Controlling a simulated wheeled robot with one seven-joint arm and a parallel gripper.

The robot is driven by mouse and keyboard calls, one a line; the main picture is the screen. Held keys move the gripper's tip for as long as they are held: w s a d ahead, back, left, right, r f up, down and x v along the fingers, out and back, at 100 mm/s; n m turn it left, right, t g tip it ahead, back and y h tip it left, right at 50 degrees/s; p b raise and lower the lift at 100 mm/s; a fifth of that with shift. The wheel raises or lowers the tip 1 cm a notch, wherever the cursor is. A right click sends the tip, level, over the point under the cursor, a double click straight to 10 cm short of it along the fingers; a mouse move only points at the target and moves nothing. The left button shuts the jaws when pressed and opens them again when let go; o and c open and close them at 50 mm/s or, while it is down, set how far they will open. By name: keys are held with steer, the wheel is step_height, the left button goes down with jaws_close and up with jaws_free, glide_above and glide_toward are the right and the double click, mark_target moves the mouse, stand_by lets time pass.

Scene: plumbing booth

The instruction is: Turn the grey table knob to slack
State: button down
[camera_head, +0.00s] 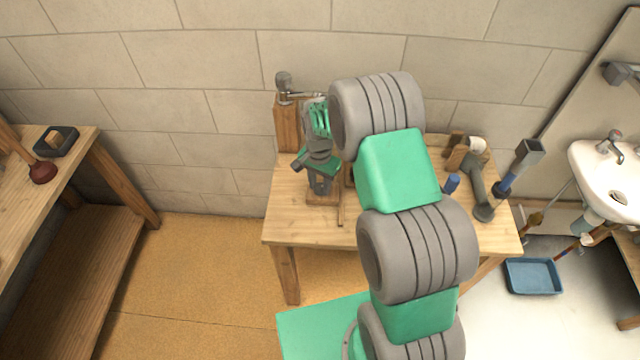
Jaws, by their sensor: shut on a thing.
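My gripper (319,186) is small in the head view, at the left part of the wooden table. It points down at a small wooden block (322,198) that stands on the table top. The jaws are shut on the grey table knob at this block. The fingers and my wrist hide most of the knob, so I cannot tell how far it is turned.
A grey tap (284,84) stands on a wooden post (287,124) behind my gripper. Grey and blue tools (480,190) lie at the table's right. A sink (612,180) and blue tray (533,276) are further right. The table's front left (295,225) is bare.

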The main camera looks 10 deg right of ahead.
steer(key=shift+n+b, duration=0.35)
steer(key=shift+n, duration=0.05)
steer(key=n+b, duration=0.2)
steer(key=shift+f+n, duration=0.1)
steer(key=shift+n, duration=0.3)
steer(key=n+b, duration=0.2)
steer(key=n, duration=0.3)
steer(key=n+b, duration=0.1)
steer(key=n, duration=0.3)
steer(key=shift+n+b, duration=0.9)
steer(key=shift+n, duration=1.8)
steer(key=c, duration=1)
jaws_free()
